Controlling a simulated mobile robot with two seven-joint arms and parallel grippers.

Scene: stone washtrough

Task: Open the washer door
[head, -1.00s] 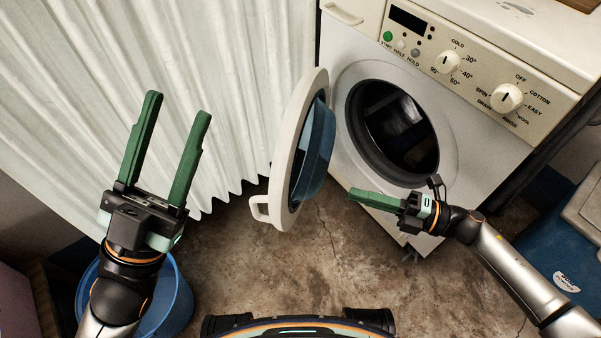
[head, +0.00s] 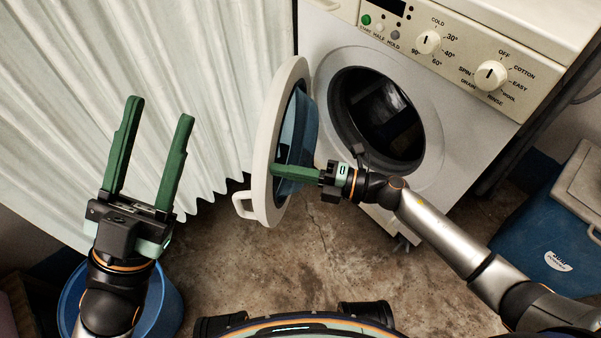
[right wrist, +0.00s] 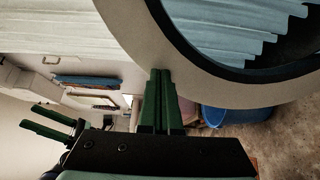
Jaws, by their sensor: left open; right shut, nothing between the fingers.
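The washer (head: 455,130) stands at the back right with its round opening (head: 378,118) uncovered. Its door (head: 262,160), a white ring with bluish glass, is swung wide open to the left; its handle (head: 240,205) is at the lower left of the ring. My right gripper (head: 274,170) is shut and empty, its fingers reaching across the inner side of the door near the glass. In the right wrist view the shut fingers (right wrist: 160,78) overlap the door ring (right wrist: 135,25); I cannot tell whether they touch it. My left gripper (head: 160,108) is open and empty, left of the door.
A white curtain (head: 150,60) hangs behind the left gripper and door. A blue bucket (head: 168,305) stands below my left arm. A blue box (head: 545,225) stands at the right. Bare concrete floor (head: 300,265) lies in front of the washer.

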